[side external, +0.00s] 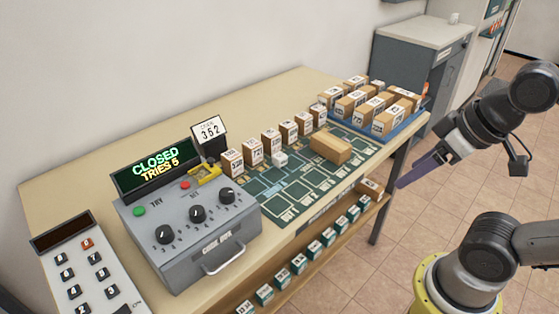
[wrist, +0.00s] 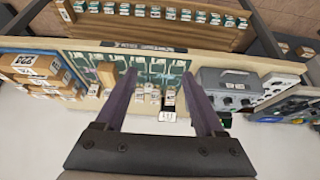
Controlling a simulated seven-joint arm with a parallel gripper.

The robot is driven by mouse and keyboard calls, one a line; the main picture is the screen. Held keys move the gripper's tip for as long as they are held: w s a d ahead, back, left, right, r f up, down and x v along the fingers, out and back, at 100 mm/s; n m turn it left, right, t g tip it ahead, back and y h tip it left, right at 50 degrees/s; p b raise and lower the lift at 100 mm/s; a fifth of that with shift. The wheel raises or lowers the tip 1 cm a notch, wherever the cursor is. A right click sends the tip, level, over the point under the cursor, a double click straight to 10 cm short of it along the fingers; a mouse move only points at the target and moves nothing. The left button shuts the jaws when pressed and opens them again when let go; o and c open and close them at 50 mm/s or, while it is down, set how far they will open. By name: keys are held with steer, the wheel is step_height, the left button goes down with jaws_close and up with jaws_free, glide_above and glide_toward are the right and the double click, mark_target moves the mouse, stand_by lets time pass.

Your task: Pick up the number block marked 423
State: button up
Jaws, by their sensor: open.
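Several small number blocks with green fronts and white tops (side external: 298,264) stand in a row on the lower shelf at the table's front. They also show in the wrist view (wrist: 155,12). Their marks are too small to read, so I cannot tell which is 423. A row of brown boxes with white labels (side external: 252,151) stands behind the green mat; those labels are also unclear. My gripper (side external: 408,178) is open and empty, right of the table and apart from everything. In the wrist view, its two purple fingers (wrist: 162,82) are spread wide above the table.
A grey code box (side external: 190,245) reads CLOSED, TRIES 5; a card behind it (side external: 209,131) reads 352. A keypad (side external: 85,270) is at left. The green mat (side external: 275,205) holds a larger brown box (side external: 330,148). A blue tray (side external: 382,133) of boxes fills the right end.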

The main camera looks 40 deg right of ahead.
steer(key=shift+o, duration=0.5)
